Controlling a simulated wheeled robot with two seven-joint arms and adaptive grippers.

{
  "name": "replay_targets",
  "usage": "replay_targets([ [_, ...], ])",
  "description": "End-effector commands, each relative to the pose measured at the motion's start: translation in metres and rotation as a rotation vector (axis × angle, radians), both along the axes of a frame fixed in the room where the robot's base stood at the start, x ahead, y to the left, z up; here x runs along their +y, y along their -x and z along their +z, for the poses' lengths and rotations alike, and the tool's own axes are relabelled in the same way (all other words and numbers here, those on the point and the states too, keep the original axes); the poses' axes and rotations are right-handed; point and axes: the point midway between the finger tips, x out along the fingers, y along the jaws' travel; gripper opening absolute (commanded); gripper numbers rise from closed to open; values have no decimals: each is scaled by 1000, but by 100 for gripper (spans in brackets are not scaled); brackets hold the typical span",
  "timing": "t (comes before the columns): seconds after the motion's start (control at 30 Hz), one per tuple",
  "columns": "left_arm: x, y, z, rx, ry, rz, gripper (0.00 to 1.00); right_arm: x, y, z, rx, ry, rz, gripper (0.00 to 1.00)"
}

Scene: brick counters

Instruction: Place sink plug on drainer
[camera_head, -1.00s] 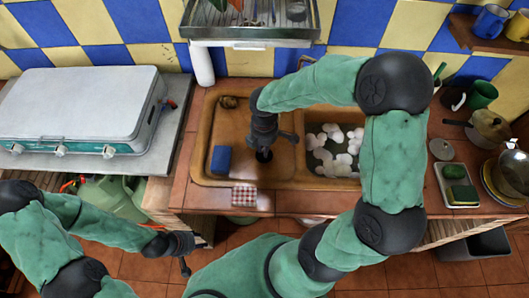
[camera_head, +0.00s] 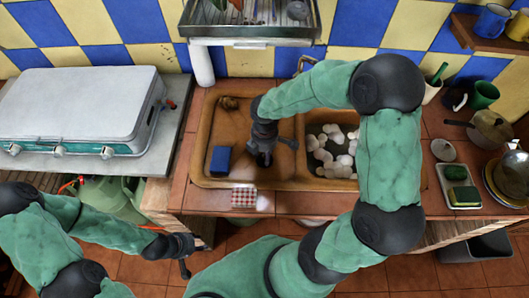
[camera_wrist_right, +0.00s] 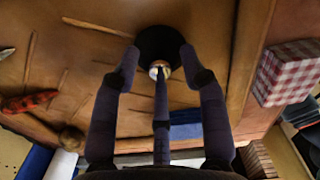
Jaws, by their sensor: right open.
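The sink plug (camera_wrist_right: 160,38), a black disc with a small metal knob, lies on the brown floor of the left sink basin in the right wrist view. My right gripper (camera_wrist_right: 158,62) is open, its fingers spread around the knob and pointing down at the disc. I cannot tell whether they touch it. In the head view my right gripper (camera_head: 264,158) is low in the left basin and mostly hides the plug. A metal drainer rack (camera_head: 250,32) hangs on the wall above the sink. My left gripper (camera_head: 183,258) is low, in front of the counter; its jaws are unclear.
A blue sponge (camera_head: 221,160) and a brown scrubber (camera_head: 229,103) lie in the left basin. A red checked block (camera_head: 244,197) sits at the counter's front edge. The tap (camera_head: 305,62) stands behind the sink.

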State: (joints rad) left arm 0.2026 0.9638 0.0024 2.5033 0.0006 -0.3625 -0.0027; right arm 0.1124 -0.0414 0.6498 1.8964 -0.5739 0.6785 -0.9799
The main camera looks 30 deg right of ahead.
Motion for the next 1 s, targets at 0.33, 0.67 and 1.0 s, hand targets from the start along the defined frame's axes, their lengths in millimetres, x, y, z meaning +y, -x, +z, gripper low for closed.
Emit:
replay_targets([
  [0.33,0,0,16,0,0,0,40,0,-1,47,-5,1,0,43],
  [0.67,0,0,32,0,0,0,40,0,-1,106,-3,1,1,43],
  [1.0,0,0,35,0,0,0,40,0,0,124,0,0,0,43],
])
